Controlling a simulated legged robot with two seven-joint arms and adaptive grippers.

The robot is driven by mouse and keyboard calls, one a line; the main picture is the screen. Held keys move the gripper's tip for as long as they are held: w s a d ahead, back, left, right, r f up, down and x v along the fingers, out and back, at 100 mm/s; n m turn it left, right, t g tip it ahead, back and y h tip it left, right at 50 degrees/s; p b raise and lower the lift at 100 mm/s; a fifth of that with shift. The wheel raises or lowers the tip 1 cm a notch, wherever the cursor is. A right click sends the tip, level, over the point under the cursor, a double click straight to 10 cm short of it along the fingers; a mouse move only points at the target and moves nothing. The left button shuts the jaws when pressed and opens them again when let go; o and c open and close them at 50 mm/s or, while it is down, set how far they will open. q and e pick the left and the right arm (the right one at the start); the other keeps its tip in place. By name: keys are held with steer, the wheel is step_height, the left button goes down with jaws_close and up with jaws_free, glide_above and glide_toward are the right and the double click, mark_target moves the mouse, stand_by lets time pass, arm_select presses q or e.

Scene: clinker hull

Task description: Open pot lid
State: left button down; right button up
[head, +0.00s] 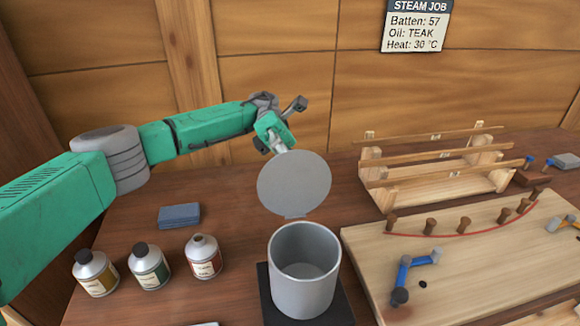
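A grey cylindrical pot (304,285) stands on a dark square base (343,306) near the front edge of the table, and its mouth is uncovered. The round grey lid (294,184) is tilted up, nearly upright, at the far side above the rim. A small tab shows at its lower edge; whether it joins the pot is unclear. My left gripper (281,138) is just behind the lid's upper edge, near a pale piece there. The lid hides part of that spot, so its grip cannot be made out. My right gripper is not in view.
Three bottles (150,266) and a blue-grey block (179,215) stand left of the pot. A wooden board (460,255) with pegs, a red line and blue clamps lies to the right. A wooden rack (435,170) with battens is behind it. A sign (416,26) hangs on the plank wall.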

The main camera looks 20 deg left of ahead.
arm_select(q)
steer(key=shift+w+r, duration=0.1)
steer(key=c, duration=1.5)
jaws_free()
steer(key=shift+o, duration=1)
step_height(320, 180, up, 9)
steer(key=shift+w+f, duration=0.1)
steer(key=shift+f, duration=0.05)
steer(key=shift+a+r, duration=0.1)
steer(key=shift+r, duration=0.4)
